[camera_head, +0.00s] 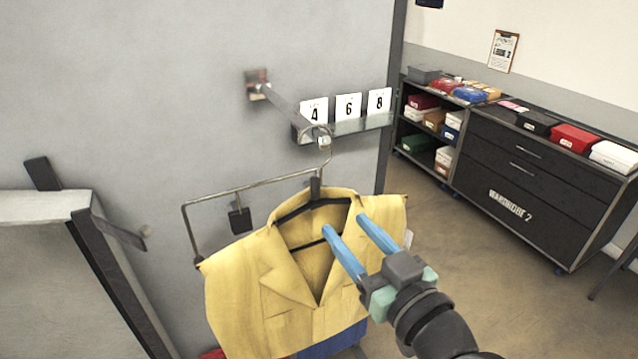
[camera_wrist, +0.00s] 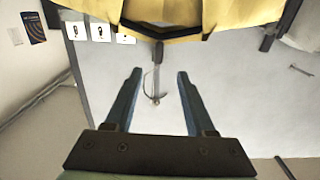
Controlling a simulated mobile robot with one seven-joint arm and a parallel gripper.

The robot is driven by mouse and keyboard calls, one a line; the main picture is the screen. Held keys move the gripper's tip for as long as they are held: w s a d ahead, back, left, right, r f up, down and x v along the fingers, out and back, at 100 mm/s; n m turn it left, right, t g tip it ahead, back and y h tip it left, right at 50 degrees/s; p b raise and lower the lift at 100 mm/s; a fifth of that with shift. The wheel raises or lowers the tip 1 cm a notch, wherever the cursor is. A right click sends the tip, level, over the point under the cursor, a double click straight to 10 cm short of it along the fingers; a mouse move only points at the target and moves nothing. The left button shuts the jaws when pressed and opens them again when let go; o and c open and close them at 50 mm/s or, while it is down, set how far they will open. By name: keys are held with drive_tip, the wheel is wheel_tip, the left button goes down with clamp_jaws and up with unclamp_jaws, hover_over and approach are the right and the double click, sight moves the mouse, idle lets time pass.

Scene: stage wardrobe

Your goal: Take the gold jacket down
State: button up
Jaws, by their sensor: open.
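The gold jacket (camera_head: 250,285) hangs on a dark hanger (camera_head: 316,190) from the end of a metal wall arm (camera_head: 290,105). In the wrist view, the jacket (camera_wrist: 215,20) fills the top edge, and the hanger's neck and hook (camera_wrist: 157,60) show between the fingers in the picture. My gripper (camera_head: 345,225) has blue fingers, open and empty. In the head view it overlaps the right side of the jacket's front, below the hanger's neck. The wrist view shows the two fingers (camera_wrist: 159,74) apart with nothing held. Whether they touch the jacket is unclear.
A small shelf (camera_head: 350,127) with number cards 4, 6 and 8 sits right of the wall arm. A bent metal rail (camera_head: 240,188) runs left behind the jacket. A grey cabinet (camera_head: 50,270) stands at left. A black drawer unit (camera_head: 530,185) is at right, with clear floor before it.

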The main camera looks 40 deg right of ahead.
sight(317, 184)
drive_tip(key=x, duration=0.9)
drive_tip(key=shift+w+d, duration=0.1)
drive_tip(key=shift+w, duration=0.1)
drive_tip(key=shift+b+x, duration=0.55)
drive_tip(key=shift+x, duration=0.65)
drive_tip(key=shift+s, duration=0.1)
clamp_jaws()
drive_tip(key=shift+r, duration=0.15)
drive_tip(key=shift+r, duration=0.55)
drive_tip(key=v, duration=0.9)
drive_tip(key=shift+b, duration=0.35)
idle(0.8)
drive_tip(key=shift+f, duration=0.1)
